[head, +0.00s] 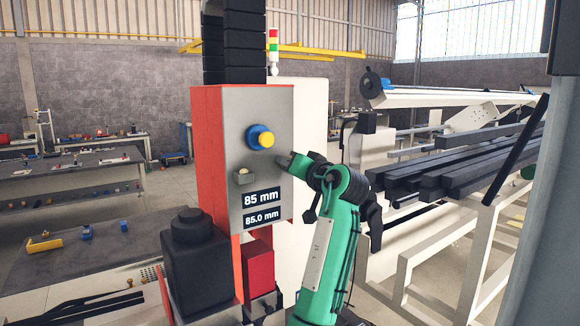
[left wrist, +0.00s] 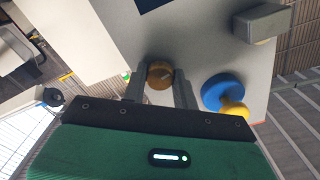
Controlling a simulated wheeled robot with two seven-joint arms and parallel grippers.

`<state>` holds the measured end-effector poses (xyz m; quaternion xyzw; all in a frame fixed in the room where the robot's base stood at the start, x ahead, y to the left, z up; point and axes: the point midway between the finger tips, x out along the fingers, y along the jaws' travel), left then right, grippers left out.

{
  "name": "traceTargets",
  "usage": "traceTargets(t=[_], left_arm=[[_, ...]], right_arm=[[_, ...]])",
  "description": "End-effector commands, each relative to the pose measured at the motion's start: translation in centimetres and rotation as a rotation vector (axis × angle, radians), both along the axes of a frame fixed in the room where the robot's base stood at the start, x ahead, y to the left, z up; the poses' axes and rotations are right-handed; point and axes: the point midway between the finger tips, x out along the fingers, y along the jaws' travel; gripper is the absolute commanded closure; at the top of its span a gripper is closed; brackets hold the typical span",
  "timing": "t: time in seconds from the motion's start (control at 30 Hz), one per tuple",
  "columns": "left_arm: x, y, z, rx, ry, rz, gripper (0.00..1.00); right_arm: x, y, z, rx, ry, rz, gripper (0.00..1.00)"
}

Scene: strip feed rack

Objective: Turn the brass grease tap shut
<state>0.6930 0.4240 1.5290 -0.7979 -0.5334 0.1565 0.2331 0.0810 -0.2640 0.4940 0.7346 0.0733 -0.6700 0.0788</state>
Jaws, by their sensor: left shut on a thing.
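The brass grease tap (left wrist: 160,72) is a round knob on the grey panel face (head: 273,118). In the left wrist view it sits between the two fingers of my left gripper (left wrist: 159,84), which is shut on it. In the head view my left gripper (head: 284,162) is against the right part of the panel and the tap cannot be made out there. The tap's turn position is hard to tell. My right gripper is not in view.
Close to the tap is a blue knob with a yellow button (head: 262,138). A small grey box with a pale button (head: 244,175) juts out below it. A display (head: 262,198) reads 85 mm and 85.0 mm. Dark bars lie on a rack (head: 450,165) at right.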

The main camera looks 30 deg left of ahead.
Motion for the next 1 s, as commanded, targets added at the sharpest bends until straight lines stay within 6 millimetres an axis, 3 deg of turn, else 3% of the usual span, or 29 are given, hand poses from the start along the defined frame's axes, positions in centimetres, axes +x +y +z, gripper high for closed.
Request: traceTargets(t=[0.4,0.97,1.0], left_arm=[[-0.01,-0.03,0.17,0.079,0.183,-0.001,0.94],[0.00,-0.04,0.20,0.093,0.212,-0.002,0.94],[0.00,-0.04,0.20,0.093,0.212,-0.002,0.69]], right_arm=[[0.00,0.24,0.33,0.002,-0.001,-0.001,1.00],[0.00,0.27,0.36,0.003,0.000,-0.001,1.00],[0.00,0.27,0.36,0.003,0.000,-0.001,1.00]])
